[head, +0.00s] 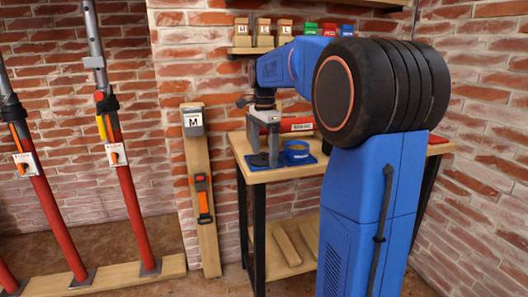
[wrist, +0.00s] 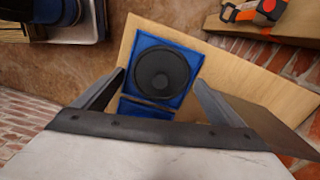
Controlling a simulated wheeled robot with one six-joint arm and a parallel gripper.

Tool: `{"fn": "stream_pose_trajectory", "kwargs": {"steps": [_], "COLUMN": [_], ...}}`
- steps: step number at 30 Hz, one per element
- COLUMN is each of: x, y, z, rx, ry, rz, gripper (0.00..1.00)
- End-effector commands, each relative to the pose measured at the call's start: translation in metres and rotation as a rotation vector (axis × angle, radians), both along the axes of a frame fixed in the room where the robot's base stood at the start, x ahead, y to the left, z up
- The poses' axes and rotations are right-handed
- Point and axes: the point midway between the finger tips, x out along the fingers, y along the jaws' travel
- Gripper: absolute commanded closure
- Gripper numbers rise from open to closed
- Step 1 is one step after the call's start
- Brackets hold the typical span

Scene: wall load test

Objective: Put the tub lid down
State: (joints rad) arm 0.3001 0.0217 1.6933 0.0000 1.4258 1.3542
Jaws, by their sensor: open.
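A round black disc, which looks like the tub lid (wrist: 162,73), lies flat on a blue mat (wrist: 193,59) on the wooden table. My gripper (wrist: 160,80) is open above it, with one finger on each side of the disc in the wrist view and nothing visibly held. In the head view my gripper (head: 267,156) points down over the left part of the table (head: 262,176), beside a blue ring-shaped tub (head: 297,149) on the blue mat. The lid cannot be made out in the head view. Whether the fingertips touch the mat is unclear.
A red tool (head: 298,125) lies behind the gripper on the table. A shelf (head: 262,51) with small boxes is above. A wooden board (head: 206,235) with an orange clamp (head: 203,200) leans on the brick wall at left, near red props (head: 130,205).

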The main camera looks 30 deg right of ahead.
Motion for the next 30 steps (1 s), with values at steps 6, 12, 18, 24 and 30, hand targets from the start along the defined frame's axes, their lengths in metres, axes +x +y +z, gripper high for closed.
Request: {"fn": "stream_pose_trajectory", "kwargs": {"steps": [6, 12, 18, 24, 30], "x": [0.0, 0.001, 0.001, 0.0, 0.0], "y": [0.0, 0.0, 0.0, 0.0, 0.0], "z": [0.017, 0.054, 0.093, 0.12, 0.131], "rx": [0.0, 0.0, 0.0, 0.0, 0.0], "ry": [0.0, -0.002, -0.001, 0.0, 0.001], "rz": [0.0, 0.0, 0.0, 0.0, 0.0], "gripper": [0.06, 0.06, 0.06, 0.06, 0.06]}}
